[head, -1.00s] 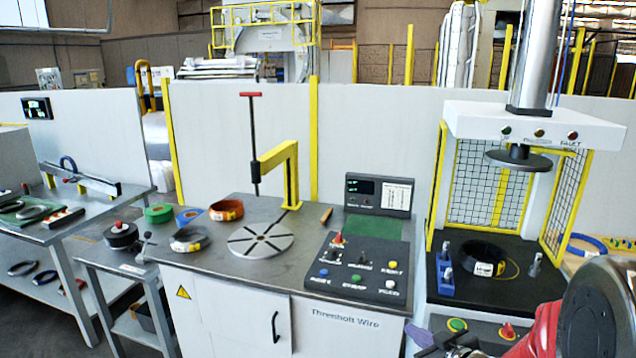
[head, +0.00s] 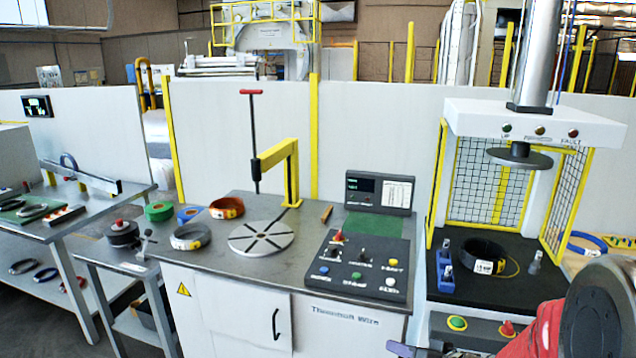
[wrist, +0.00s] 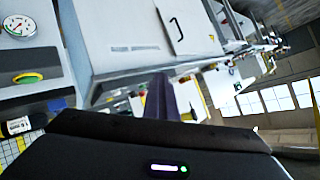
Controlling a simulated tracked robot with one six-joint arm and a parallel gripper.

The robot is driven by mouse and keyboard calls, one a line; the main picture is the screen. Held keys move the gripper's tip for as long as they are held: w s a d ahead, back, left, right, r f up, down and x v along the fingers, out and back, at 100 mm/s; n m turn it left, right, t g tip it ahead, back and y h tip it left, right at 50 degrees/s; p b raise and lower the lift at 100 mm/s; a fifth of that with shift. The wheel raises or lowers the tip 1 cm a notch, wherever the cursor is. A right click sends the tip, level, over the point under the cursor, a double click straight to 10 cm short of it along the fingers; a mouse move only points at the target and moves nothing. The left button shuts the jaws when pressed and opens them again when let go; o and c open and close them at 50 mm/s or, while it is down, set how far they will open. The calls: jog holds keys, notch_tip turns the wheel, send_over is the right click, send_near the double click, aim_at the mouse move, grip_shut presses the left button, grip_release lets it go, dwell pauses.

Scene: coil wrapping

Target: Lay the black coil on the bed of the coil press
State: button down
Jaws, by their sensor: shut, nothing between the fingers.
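The black coil (head: 483,257) lies flat on the dark bed (head: 508,291) of the coil press. It has a pale label at its front, and a thin yellow strand loops out on its right. The round press plate (head: 519,158) hangs well above the coil, with a clear gap between. My gripper (head: 400,348) is at the bottom edge of the head view, in front of the press and apart from the coil. In the wrist view its purple fingers (wrist: 159,96) are shut and empty. The coil is not seen in the wrist view.
A blue block (head: 444,265) and a small metal post (head: 535,262) stand on the bed beside the coil. Yellow mesh guards flank the bed. On the left, a steel table holds a slotted turntable (head: 261,237), an orange coil (head: 227,208), a grey coil (head: 190,237) and a control panel (head: 359,265).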

jog(key=s+a+r+m+g, duration=0.1)
jog(key=s+a+g, duration=0.25)
jog(key=s, duration=0.45)
jog(key=s+a+r+m+g, duration=0.1)
jog(key=s+a+g, duration=0.25)
jog(key=s, duration=0.45)
jog(key=s+d+r+n+t+h, duration=0.1)
jog(key=s+d+r+h, duration=0.1)
jog(key=s+r+h, duration=0.1)
jog(key=s+d+r+n+t+h, duration=0.1)
jog(key=s+d+r+h, duration=0.1)
jog(key=r, duration=0.6)
jog(key=s+h, duration=0.1)
jog(key=s, duration=0.1)
jog(key=shift+s+d+r, duration=0.2)
jog(key=shift+s+d, duration=0.1)
jog(key=shift+s, duration=0.05)
jog(key=c, duration=2.5)
grip_release()
